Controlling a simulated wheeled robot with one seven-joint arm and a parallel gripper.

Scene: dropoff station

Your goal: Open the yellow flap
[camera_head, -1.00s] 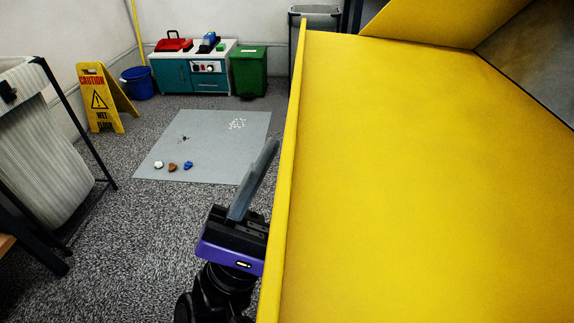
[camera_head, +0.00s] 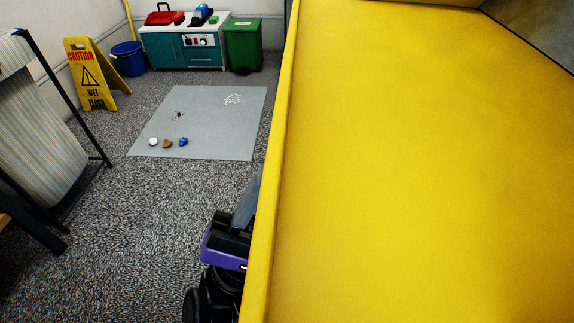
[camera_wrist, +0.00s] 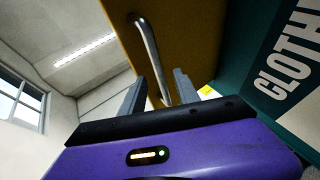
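The yellow flap (camera_head: 420,170) fills the right of the head view as a broad panel, its left edge running top to bottom. In the wrist view its shaded face (camera_wrist: 195,40) carries a curved metal handle (camera_wrist: 148,45). My gripper (camera_wrist: 158,88) is open, its two grey fingers apart, with the handle's lower end appearing between them. I cannot tell whether they touch it. In the head view my gripper is left of the flap's edge and partly hidden behind it.
A green panel with white lettering (camera_wrist: 285,70) is right of the flap in the wrist view. A grey mat (camera_head: 205,120) with small objects, a wet-floor sign (camera_head: 90,75) and a green bin (camera_head: 243,45) stand farther off. Carpet (camera_head: 130,230) left of my arm is clear.

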